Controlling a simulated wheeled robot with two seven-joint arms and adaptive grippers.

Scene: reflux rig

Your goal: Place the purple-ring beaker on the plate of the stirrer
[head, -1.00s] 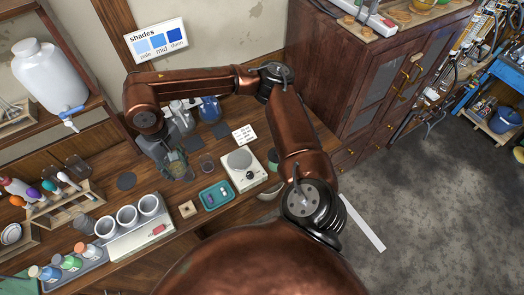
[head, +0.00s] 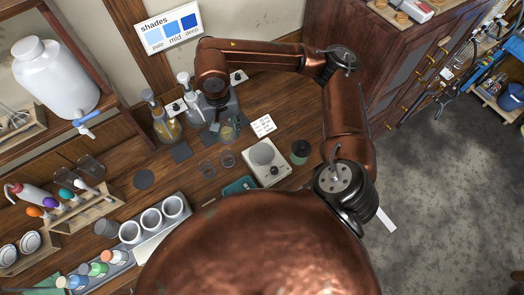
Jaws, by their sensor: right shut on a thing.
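The stirrer (head: 266,174) is a white box with a round pale plate (head: 262,153) on top, on the bench in the middle of the head view. The plate looks bare. My right gripper (head: 224,124) is behind and left of the stirrer, pointing down. It is shut on a small clear beaker (head: 228,133) with yellowish contents, mostly hidden by the fingers. I cannot make out a purple ring on it. The held beaker is apart from the plate. My left gripper is not in view.
Two small glass vessels (head: 207,169) stand left of the stirrer. A dark green jar (head: 300,151) is right of the stirrer. A teal tray (head: 238,187) is partly hidden in front.

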